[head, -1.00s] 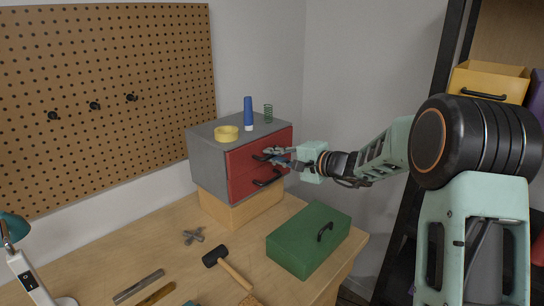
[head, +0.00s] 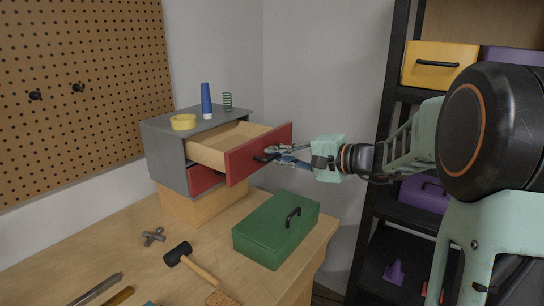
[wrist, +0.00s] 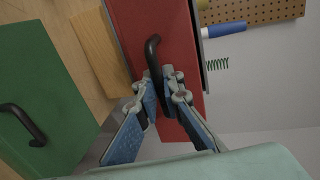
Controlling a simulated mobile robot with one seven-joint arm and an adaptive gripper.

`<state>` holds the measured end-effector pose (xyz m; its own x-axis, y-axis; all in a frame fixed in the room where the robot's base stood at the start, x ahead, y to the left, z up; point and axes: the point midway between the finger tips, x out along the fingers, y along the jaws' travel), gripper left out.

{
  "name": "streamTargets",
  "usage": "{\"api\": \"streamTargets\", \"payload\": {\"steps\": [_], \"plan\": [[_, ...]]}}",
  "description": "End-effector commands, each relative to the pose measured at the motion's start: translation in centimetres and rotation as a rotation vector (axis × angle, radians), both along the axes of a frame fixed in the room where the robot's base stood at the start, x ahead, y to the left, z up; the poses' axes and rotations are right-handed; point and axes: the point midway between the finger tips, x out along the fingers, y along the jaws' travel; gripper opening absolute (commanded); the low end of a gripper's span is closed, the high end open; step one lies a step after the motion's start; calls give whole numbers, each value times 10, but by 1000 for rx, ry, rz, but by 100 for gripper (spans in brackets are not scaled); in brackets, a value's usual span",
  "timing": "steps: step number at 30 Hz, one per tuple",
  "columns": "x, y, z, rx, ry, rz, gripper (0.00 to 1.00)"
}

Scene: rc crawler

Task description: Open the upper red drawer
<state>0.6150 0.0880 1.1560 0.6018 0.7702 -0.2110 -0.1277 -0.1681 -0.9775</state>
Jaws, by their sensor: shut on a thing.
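The upper red drawer (head: 259,153) is pulled well out of the grey cabinet (head: 163,150) in the head view, and its bare wooden inside shows. Its red front also shows in the wrist view (wrist: 178,35). My gripper (head: 275,155) is at the drawer's black handle (wrist: 152,52). In the wrist view the two fingers (wrist: 160,88) are closed around the handle near its end. The lower red drawer (head: 204,179) is shut beneath, partly hidden by the upper one.
A yellow tape roll (head: 183,122), a blue tube (head: 206,101) and a green spring (head: 227,101) stand on the cabinet. A green box (head: 262,243) sits on the bench below the drawer. A hammer (head: 190,262) lies nearby. A dark shelf rack stands at right.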

Motion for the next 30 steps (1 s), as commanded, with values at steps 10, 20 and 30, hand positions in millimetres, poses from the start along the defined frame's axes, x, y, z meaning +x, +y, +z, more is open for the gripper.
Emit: {"api": "streamTargets", "payload": {"steps": [10, 20, 30], "plan": [[1, 0, 0, 0, -2, -1, 15], [-15, -22, 6, -1, -2, -6, 15], [-57, -75, 21, 0, -2, -5, 15]]}}
